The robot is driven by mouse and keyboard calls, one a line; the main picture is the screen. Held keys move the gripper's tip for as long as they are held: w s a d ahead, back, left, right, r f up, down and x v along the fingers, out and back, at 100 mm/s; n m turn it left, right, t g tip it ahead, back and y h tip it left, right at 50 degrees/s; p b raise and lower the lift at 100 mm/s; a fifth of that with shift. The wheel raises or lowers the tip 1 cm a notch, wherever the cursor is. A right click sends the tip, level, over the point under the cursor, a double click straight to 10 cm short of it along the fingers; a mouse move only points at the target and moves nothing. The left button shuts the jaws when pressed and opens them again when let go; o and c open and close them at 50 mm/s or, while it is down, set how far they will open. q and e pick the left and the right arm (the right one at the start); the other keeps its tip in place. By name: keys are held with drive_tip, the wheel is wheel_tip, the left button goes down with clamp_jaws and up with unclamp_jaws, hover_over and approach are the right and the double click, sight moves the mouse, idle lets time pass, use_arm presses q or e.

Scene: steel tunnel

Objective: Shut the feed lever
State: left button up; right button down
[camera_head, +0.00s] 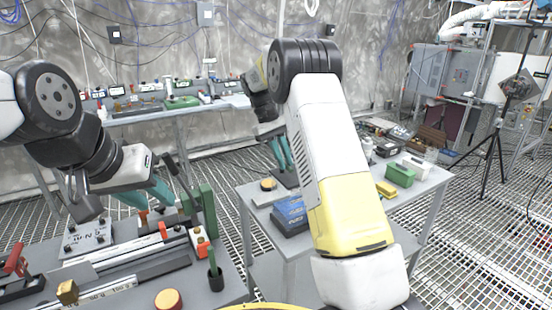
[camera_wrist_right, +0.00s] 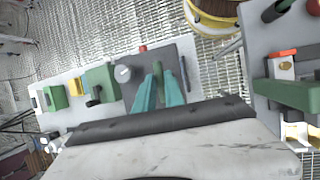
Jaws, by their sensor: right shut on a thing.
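My right gripper (camera_head: 283,154) reaches down over the right table, with its teal fingers at a dark grey plate (camera_head: 286,180). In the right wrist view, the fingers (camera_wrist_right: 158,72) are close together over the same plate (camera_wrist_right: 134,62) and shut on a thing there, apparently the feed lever. The fingers hide most of what they hold, so its angle cannot be told. A pale round knob (camera_wrist_right: 123,73) and a dark bar (camera_wrist_right: 184,75) are beside the fingers. My left gripper (camera_head: 152,192) hangs over the left bench, its fingertips partly hidden; its opening is unclear.
The right table also bears blue boxes (camera_head: 291,212), a green block (camera_head: 400,175) and a yellow block (camera_head: 386,189). A tripod (camera_head: 494,150) stands at right.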

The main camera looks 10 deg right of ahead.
drive_tip(key=shift+r, duration=0.1)
idle(0.4)
drive_tip(key=c, duration=1.4)
unclamp_jaws()
drive_tip(key=shift+c, duration=0.2)
drive_tip(key=v, duration=0.7)
drive_tip(key=shift+w+r, duration=0.2)
drive_tip(key=shift+r, duration=0.1)
drive_tip(key=shift+a, duration=0.15)
